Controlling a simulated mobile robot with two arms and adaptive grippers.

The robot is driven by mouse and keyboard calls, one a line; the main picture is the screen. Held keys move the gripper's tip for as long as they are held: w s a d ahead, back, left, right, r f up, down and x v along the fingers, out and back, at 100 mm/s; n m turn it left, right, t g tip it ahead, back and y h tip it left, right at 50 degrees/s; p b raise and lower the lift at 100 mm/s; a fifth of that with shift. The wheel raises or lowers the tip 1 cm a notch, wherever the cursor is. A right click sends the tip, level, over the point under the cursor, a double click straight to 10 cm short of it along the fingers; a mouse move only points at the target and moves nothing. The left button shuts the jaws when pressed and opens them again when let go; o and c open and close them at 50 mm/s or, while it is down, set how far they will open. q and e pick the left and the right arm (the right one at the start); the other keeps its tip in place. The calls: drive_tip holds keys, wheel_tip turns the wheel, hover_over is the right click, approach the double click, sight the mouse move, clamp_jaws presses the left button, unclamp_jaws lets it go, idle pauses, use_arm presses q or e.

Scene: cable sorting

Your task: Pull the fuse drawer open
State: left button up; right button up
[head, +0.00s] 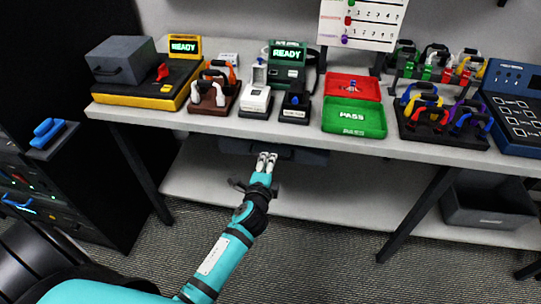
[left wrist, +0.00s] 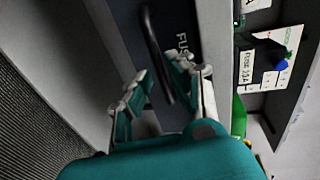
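The fuse drawer (head: 306,156) is a dark blue-grey front hung under the table's front edge, looking shut. In the left wrist view the drawer front (left wrist: 184,22) carries pale "FUSE" lettering, partly hidden by my fingers. Its black bar handle (left wrist: 153,42) shows there too. My left gripper (head: 266,158) is just in front of the drawer. In the left wrist view the left gripper (left wrist: 168,78) is open, and the handle's near end lies between its two fingers in the picture. I cannot tell whether they touch it. My right gripper is not in view.
The grey table (head: 215,124) holds fuse testers, a red tray (head: 352,83), a green tray (head: 355,118) and cable racks (head: 443,117). A lower shelf (head: 340,190) runs beneath. A grey bin (head: 487,207) stands at the lower right. A black cabinet (head: 60,195) is at left.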

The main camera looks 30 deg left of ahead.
use_arm(q)
drive_tip(key=shift+x, duration=2)
drive_tip(key=shift+s, duration=0.1)
clamp_jaws()
